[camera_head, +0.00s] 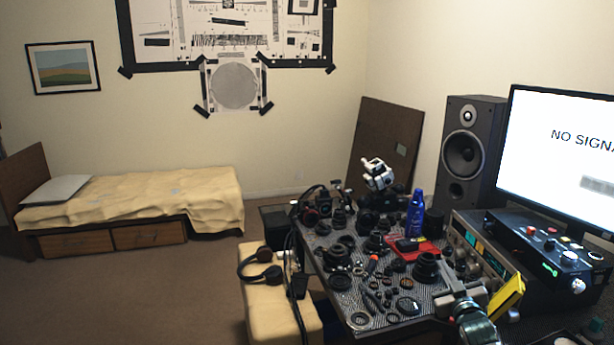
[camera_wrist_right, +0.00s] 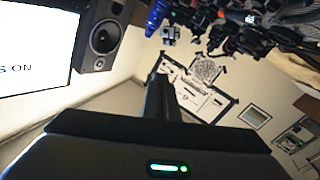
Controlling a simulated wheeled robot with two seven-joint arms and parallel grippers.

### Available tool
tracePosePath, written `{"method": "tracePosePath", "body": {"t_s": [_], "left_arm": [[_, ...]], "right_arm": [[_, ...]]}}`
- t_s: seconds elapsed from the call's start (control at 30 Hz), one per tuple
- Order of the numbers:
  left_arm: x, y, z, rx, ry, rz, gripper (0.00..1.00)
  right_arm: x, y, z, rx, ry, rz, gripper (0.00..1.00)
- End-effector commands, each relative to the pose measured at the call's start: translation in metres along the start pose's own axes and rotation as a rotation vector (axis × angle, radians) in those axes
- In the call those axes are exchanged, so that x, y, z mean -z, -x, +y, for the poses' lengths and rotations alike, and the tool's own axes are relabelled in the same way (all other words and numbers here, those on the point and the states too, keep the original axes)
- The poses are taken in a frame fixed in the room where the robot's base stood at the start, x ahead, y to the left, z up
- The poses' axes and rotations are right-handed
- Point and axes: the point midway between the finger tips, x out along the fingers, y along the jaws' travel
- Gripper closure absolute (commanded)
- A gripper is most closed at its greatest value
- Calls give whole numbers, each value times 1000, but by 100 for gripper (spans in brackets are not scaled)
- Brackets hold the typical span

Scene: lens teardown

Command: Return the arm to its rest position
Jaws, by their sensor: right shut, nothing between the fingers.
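My right arm comes in at the bottom right of the head view. Its gripper (camera_head: 452,278) is over the near right part of the cluttered worktable (camera_head: 395,330). In the right wrist view the gripper (camera_wrist_right: 162,95) shows its dark fingers together with nothing between them. Its black housing with a green light fills the bottom of that view. That view is tilted, with the table's parts along its top edge. My left arm and gripper are in neither view.
Lens parts, a blue bottle (camera_head: 415,213), a red tray (camera_head: 412,252) and a white microscope (camera_head: 377,174) crowd the table. A speaker (camera_head: 466,150), monitor (camera_head: 565,150) and black control box (camera_head: 540,250) stand at the right. Open floor (camera_head: 150,290) lies left, before the bed (camera_head: 140,200).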

Motion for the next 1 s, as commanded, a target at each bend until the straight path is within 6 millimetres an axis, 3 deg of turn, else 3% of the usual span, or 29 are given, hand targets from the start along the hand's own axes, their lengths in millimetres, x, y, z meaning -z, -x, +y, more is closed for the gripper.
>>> {"method": "tracePosePath", "body": {"t_s": [0.03, 0.27, 0.47, 0.77, 1.0], "left_arm": [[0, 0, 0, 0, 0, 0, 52], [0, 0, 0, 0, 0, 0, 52], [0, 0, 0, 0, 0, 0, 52], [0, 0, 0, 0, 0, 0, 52], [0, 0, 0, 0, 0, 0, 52]], "right_arm": [[-22, 6, -10, 12, -5, -32, 100], [-123, 47, -60, 66, -24, -183, 100], [-214, 100, -106, 117, -40, -327, 100], [-334, 204, -170, 191, -59, -537, 100], [-414, 306, -216, 249, -73, -704, 100]]}}
